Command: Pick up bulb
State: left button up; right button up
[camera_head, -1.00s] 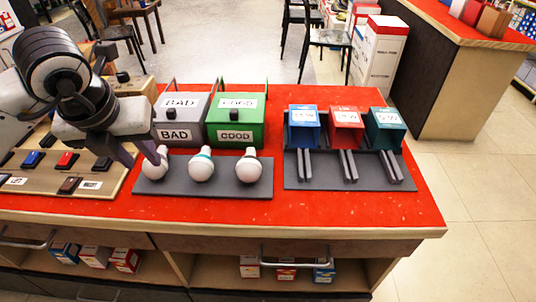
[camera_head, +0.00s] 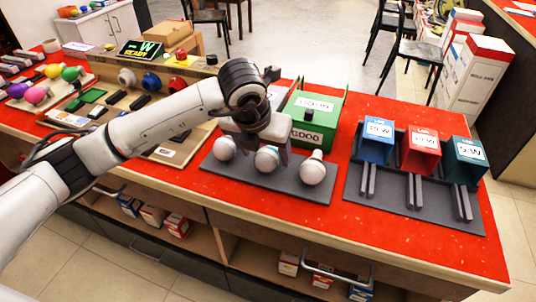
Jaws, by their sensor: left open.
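Three white bulbs stand in a row on a grey tray (camera_head: 268,180) on the red counter: a left bulb (camera_head: 224,148), a middle bulb (camera_head: 266,160) and a right bulb (camera_head: 312,172). My left gripper (camera_head: 264,150) points down over the middle bulb, with its jaws apart on either side of that bulb's upper part. Whether the fingers touch the bulb cannot be told. The gripper hides the top of the middle bulb. My right gripper is not in view.
A green GOOD box (camera_head: 313,118) stands behind the bulbs; my gripper mostly hides the grey box beside it. A rack with blue (camera_head: 378,140), red (camera_head: 418,150) and teal (camera_head: 464,158) boxes stands at right. A wooden test panel (camera_head: 165,130) is at left.

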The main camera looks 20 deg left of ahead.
pick_arm(q)
jog(key=shift+x, duration=0.75)
jog(key=c, duration=1.1)
